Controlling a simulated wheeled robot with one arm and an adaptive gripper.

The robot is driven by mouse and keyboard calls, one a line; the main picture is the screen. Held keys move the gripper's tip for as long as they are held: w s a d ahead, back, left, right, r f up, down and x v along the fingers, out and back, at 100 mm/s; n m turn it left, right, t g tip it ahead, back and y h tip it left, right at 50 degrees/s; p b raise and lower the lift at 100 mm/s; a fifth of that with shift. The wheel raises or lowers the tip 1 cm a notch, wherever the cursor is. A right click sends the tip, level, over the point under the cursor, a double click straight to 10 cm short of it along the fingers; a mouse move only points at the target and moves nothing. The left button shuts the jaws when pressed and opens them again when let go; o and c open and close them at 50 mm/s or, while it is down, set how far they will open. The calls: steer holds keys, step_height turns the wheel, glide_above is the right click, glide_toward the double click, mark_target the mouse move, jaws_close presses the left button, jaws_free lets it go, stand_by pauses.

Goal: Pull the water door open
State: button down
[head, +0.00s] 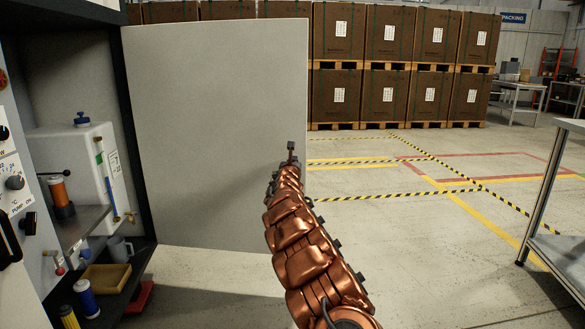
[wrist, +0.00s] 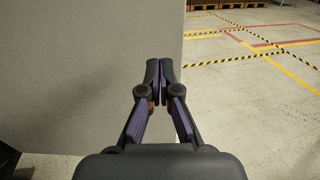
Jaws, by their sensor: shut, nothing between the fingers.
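The water door (head: 205,130) is a large flat grey panel that stands swung open from the right side of the dark cabinet. The open cabinet inside shows at the left of the head view. My copper arm reaches up to the door's right part, and my gripper (head: 291,150) is small and dark there, near the door's free edge. In the wrist view the door (wrist: 90,70) fills the left side. My gripper (wrist: 159,75) is shut with its fingertips together and empty, in front of the door's free edge. I cannot tell whether it touches the door.
The cabinet holds a white tank (head: 85,170), a yellow tray (head: 105,278) and a grey jug (head: 120,248). A metal table (head: 560,250) stands at the right. Stacked boxes on pallets (head: 400,65) line the back. The floor between is clear, with striped markings.

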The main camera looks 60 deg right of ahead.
steer(key=shift+v, duration=1.8)
